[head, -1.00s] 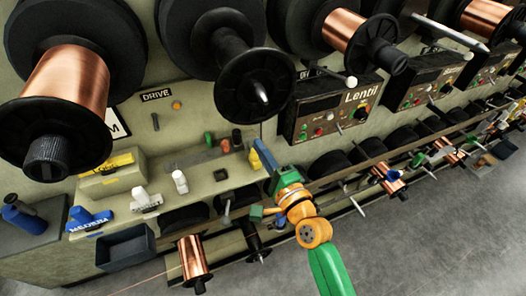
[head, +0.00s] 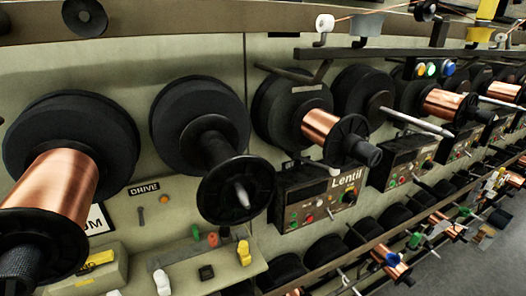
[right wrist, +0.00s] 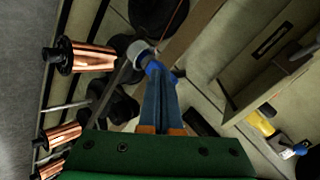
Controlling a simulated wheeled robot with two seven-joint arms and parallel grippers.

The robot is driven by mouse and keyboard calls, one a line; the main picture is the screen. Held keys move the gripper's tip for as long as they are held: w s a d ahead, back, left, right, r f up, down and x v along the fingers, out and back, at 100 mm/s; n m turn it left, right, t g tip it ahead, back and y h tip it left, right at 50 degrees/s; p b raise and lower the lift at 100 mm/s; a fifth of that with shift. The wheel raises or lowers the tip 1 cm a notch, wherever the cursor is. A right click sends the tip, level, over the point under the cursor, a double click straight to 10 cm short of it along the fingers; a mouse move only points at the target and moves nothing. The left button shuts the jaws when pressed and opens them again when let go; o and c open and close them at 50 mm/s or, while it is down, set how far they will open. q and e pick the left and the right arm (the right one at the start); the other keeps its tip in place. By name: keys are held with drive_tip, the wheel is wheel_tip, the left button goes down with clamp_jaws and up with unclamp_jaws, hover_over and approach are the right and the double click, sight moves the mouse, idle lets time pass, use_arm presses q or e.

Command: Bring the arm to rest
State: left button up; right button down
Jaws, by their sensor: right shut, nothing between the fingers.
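My right gripper (right wrist: 158,75) shows only in the right wrist view. Its two long blue fingers are shut together with nothing between them. Their tips point up the picture, towards a pale grey, round-ended part (right wrist: 137,52). I cannot tell whether the tips touch it. The green gripper body fills the bottom of that view. Neither arm shows in the head view, and my left gripper is in no frame.
The winding machine carries large copper spools (head: 52,190) and a control box marked Lentil (head: 318,196). A yellow switch-like piece (head: 244,253) stands on its ledge. Copper spools (right wrist: 88,57) lie left of my fingers in the wrist view. Grey floor (right wrist: 18,85) is open beyond.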

drive_tip(key=s+d+f+n+g+h, duration=0.1)
drive_tip(key=s+d+f+n+g, duration=0.2)
drive_tip(key=s, duration=0.6)
drive_tip(key=s+d+f+n+g+h, duration=0.2)
drive_tip(key=s+d+f+n, duration=0.1)
drive_tip(key=s+d+f, duration=0.3)
drive_tip(key=s+d+f+n+g+h, duration=0.1)
drive_tip(key=s+d+f+n+g, duration=0.2)
drive_tip(key=s, duration=1)
wheel_tip(320, 180, down, 5)
drive_tip(key=shift+s+d+n+g+h, duration=0.3)
drive_tip(key=shift+s+d, duration=0.1)
drive_tip(key=shift+d, duration=0.85)
